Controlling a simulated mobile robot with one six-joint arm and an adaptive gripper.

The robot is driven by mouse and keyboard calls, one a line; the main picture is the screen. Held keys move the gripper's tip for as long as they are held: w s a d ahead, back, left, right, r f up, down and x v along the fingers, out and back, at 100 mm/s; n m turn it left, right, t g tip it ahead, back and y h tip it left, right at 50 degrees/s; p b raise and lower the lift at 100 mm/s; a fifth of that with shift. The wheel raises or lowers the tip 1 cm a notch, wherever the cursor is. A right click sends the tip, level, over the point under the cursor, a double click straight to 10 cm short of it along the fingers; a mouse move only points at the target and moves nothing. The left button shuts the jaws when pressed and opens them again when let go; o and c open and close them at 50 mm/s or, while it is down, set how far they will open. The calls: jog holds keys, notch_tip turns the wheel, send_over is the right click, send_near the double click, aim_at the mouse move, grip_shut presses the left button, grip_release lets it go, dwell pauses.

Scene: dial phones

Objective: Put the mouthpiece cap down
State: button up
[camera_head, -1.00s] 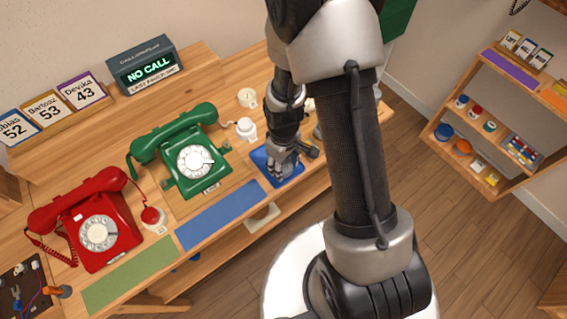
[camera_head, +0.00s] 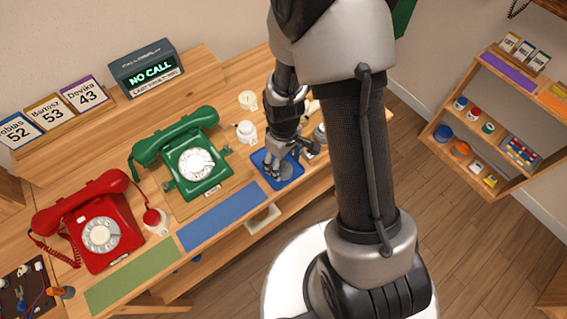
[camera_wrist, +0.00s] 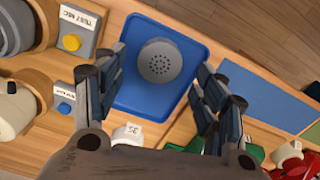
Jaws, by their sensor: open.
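The mouthpiece cap (camera_wrist: 160,61) is a round grey disc with small holes in its middle. It lies on the blue tray (camera_wrist: 197,31), near the tray's middle in the wrist view. In the head view the grey cap (camera_head: 285,170) shows partly beside my fingers on the blue tray (camera_head: 291,179). My gripper (camera_wrist: 152,88) is open, with one finger on each side of the cap and gaps between fingers and cap. In the head view my gripper (camera_head: 273,171) is low over the tray. Nothing shows between the fingertips touching both.
The green phone (camera_head: 190,160) stands left of the tray, and the red phone (camera_head: 95,225) farther left. A blue mat (camera_head: 222,215) lies in front of the green phone. A small box with a yellow button (camera_wrist: 72,42) stands close beside the tray.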

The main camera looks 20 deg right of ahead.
notch_tip(320, 180, up, 9)
jog(key=p, duration=0.3)
notch_tip(320, 180, up, 14)
jog(key=m+t, duration=0.2)
jog(key=m, duration=0.1)
send_over(284, 169)
jog(key=s, duration=0.3)
jog(key=s+r+m+t, duration=0.2)
jog(key=s+r+m, duration=0.1)
jog(key=s+r, duration=0.7)
jog(key=shift+s+r+t+b, duration=0.2)
jog(key=shift+s+t+b, duration=0.1)
jog(key=shift+s, duration=0.7)
